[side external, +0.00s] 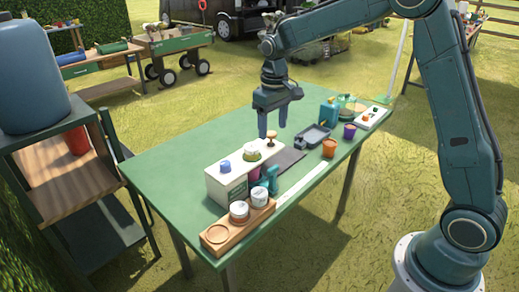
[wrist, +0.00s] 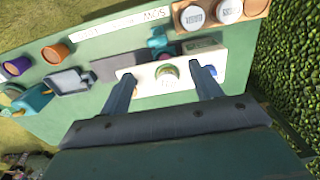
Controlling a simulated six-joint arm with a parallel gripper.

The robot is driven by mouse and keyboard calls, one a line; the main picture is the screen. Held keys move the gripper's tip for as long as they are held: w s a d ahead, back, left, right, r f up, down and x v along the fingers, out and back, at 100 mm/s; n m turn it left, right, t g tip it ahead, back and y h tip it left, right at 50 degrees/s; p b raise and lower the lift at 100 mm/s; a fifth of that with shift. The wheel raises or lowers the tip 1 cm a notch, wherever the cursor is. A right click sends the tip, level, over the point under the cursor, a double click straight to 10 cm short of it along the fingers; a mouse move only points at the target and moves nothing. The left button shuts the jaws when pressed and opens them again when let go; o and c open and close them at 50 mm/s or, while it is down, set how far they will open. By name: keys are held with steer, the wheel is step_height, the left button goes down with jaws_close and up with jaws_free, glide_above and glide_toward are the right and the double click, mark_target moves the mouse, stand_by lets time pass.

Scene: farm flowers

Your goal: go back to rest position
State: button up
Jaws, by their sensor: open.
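My gripper (side external: 273,121) points down above the green table (side external: 155,172), with its fingers apart and nothing between them. In the wrist view my gripper (wrist: 163,88) shows two spread fingers over a white box (wrist: 150,73). The white box (side external: 214,187) also shows in the side view, with a blue-topped item (side external: 224,166), a green-and-white round item (side external: 251,156) and a small tan knob-like item (side external: 271,140) at its top. The fingers appear above and just behind the box, apart from it.
A wooden holder (side external: 216,238) with white jars (side external: 239,211) is at the table's near end. A teal spray bottle (side external: 270,178), a grey tray (side external: 311,137), orange pot (side external: 329,148), purple pot (side external: 349,131) and blue can (side external: 328,112) stand nearby. A shelf (side external: 62,165) is at left. The table's left side is clear.

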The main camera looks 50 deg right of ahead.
steer(key=s+a+r+t, duration=0.2)
steer(key=s+r+t, duration=0.1)
steer(key=s+r, duration=0.9)
steer(key=s+a+f+t, duration=0.1)
steer(key=s+a+t, duration=0.1)
steer(key=s, duration=1.5)
steer(key=shift+s+f+t, duration=0.2)
steer(key=shift+s+t, duration=0.05)
steer(key=shift+t, duration=0.05)
